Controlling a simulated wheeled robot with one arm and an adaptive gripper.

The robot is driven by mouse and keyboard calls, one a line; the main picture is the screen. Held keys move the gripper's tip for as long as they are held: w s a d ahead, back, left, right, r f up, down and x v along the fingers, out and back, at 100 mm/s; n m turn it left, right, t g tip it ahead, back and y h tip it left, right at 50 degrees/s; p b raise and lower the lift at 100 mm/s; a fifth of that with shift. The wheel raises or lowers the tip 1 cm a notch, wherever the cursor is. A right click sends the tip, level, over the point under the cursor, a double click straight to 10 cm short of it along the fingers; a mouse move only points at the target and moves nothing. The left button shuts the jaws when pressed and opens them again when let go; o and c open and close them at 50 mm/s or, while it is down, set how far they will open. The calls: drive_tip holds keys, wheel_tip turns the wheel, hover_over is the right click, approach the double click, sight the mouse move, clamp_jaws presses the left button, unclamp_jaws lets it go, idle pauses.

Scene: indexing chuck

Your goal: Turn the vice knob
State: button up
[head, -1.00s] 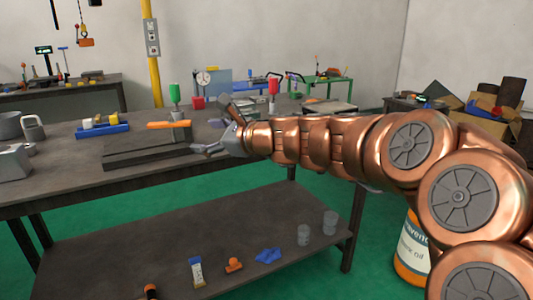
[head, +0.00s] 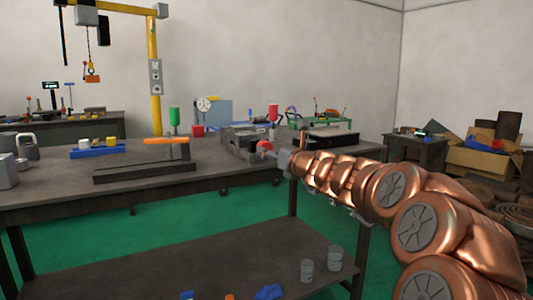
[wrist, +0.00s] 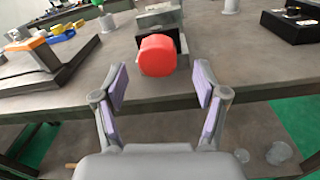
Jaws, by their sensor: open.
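The vice knob is a red, rounded knob (wrist: 157,56) at the front end of a grey vice, just in from the table's front edge. In the head view the red knob (head: 264,147) shows partly, at the near right end of the grey vice (head: 236,141). My gripper (wrist: 161,88) is open and empty in the wrist view. The knob appears ahead of and between its two fingertips; no contact shows. In the head view my arm reaches from the right, and the gripper's fingers are mostly hidden there.
A dark base with an orange handle (head: 167,140) stands left of the vice. A black box (wrist: 292,24) sits to the right. A lower shelf (head: 230,265) holds cups.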

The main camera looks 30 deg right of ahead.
drive_tip(key=shift+w, duration=1.9)
drive_tip(key=shift+r, duration=0.1)
drive_tip(key=c, duration=1.1)
